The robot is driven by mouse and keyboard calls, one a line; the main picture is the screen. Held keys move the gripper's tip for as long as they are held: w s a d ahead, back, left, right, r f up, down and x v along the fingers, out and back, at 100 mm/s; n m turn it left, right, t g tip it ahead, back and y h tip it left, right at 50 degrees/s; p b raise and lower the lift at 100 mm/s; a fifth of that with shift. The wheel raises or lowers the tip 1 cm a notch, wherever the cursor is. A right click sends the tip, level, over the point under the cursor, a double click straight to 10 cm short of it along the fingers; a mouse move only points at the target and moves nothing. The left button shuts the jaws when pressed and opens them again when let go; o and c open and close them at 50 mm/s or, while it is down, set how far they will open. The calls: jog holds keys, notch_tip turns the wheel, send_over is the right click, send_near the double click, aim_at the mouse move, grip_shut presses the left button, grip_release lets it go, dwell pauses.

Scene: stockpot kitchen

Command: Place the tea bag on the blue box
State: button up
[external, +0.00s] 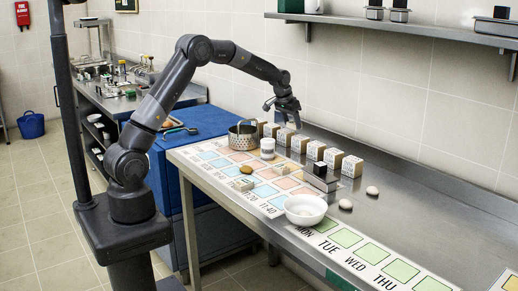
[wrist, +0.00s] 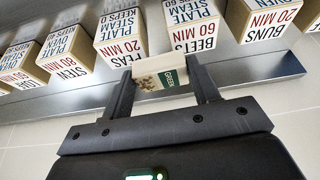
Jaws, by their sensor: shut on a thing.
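My gripper (external: 283,107) is above the back of the steel counter, near the wall. In the wrist view my gripper (wrist: 165,90) is shut on a small pale packet with a green label (wrist: 170,75), which appears to be the tea bag. The packet sits between the fingertips, in front of the row of labelled boxes. I cannot make it out in the external view. The blue box (external: 213,119) is a large blue block left of the counter, with a flat top. A small pan or ladle (external: 178,126) lies on its top left part.
Several labelled boxes (external: 316,150) stand in a row along the wall. A wall shelf (external: 420,31) is at upper right.

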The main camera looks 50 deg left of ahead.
jog(key=s+a+n+y, duration=0.1)
jog(key=s+a+n, duration=0.3)
jog(key=a, duration=0.9)
jog(key=s+a+n+y, duration=0.1)
jog(key=s+a, duration=0.4)
jog(key=a, duration=0.8)
jog(key=s+a+n+y, duration=0.1)
jog(key=s+a+n, duration=0.3)
jog(key=a, duration=0.9)
jog(key=shift+m+g, duration=0.3)
jog(key=shift+g, duration=0.2)
jog(key=s+a+f, duration=0.1)
jog(key=a+f, duration=0.1)
jog(key=a, duration=0.1)
jog(key=s+a+f, duration=0.1)
jog(key=a+f, duration=0.1)
jog(key=a, duration=0.2)
jog(key=s+a+f, duration=0.1)
jog(key=a+f, duration=0.1)
jog(key=a, duration=0.1)
jog(key=shift+a+f, duration=0.2)
jog(key=shift+f, duration=0.15)
jog(key=shift+a+f, duration=0.3)
jog(key=shift+a, duration=0.15)
jog(key=shift+f, duration=1.95)
jog(key=shift+f, duration=0.15)
jog(key=o, duration=1)
jog(key=shift+c, duration=0.2)
